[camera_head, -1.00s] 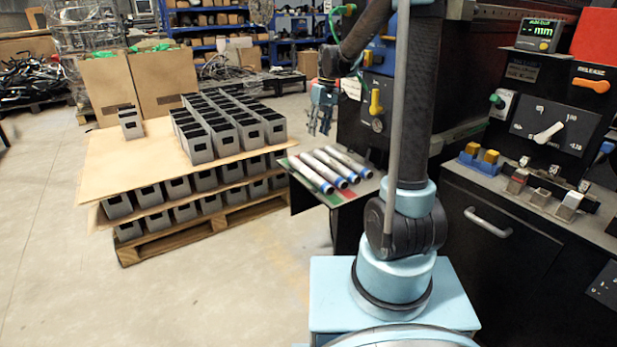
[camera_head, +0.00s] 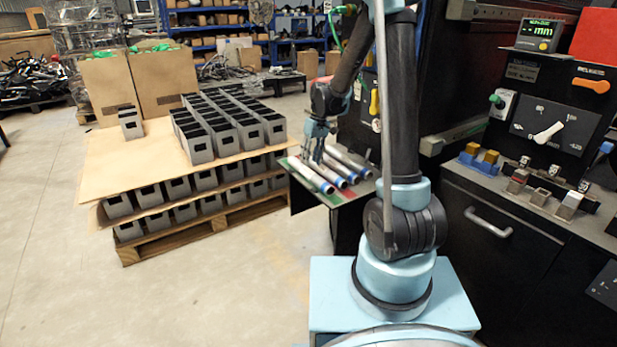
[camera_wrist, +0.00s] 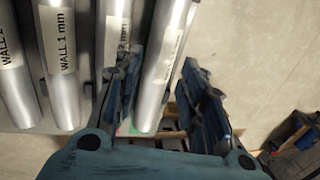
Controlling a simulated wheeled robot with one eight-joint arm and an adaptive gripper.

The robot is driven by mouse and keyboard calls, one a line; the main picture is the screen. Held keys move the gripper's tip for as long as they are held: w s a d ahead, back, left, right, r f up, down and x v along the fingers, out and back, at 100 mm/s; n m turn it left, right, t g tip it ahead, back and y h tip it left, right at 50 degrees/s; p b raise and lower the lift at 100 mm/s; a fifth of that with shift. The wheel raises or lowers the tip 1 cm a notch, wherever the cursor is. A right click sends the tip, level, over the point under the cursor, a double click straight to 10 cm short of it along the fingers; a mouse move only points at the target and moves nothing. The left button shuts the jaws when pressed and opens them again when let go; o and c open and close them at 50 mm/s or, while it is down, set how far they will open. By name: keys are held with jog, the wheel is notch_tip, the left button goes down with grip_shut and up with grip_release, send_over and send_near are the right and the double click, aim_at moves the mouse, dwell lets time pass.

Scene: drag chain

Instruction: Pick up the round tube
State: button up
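Several silvery round tubes with white labels and blue ends lie side by side on a small stand; one round tube (camera_head: 310,176) is at its left edge. In the wrist view, the rightmost tube (camera_wrist: 156,88) runs between the two fingers of my gripper (camera_wrist: 168,52). A neighbouring tube (camera_wrist: 57,75) reads "WALL 1 mm". My gripper (camera_head: 314,156) points down at the tubes in the head view. Its fingers are apart, with a gap beside the tube on the right. The left finger hides part of another tube. Whether a finger touches a tube cannot be told.
The stand (camera_head: 349,194) has a green and red top and adjoins a dark machine. To its left, a pallet (camera_head: 200,228) carries layered boards with many grey boxes (camera_head: 197,146). Open floor (camera_head: 220,300) lies in front. A control panel (camera_head: 556,130) stands on the right.

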aim_at(310, 170)
jog(key=shift+s+a+f, duration=0.1)
jog(key=shift+s+f, duration=0.05)
jog(key=shift+f, duration=0.75)
jog(key=shift+s+a+f, duration=0.1)
jog(key=shift+s+f, duration=0.1)
jog(key=shift+f, duration=0.75)
jog(key=shift+s+a+f, duration=0.1)
jog(key=shift+s+f, duration=0.05)
jog(key=shift+f, duration=0.75)
grip_shut()
jog(key=shift+r, duration=0.1)
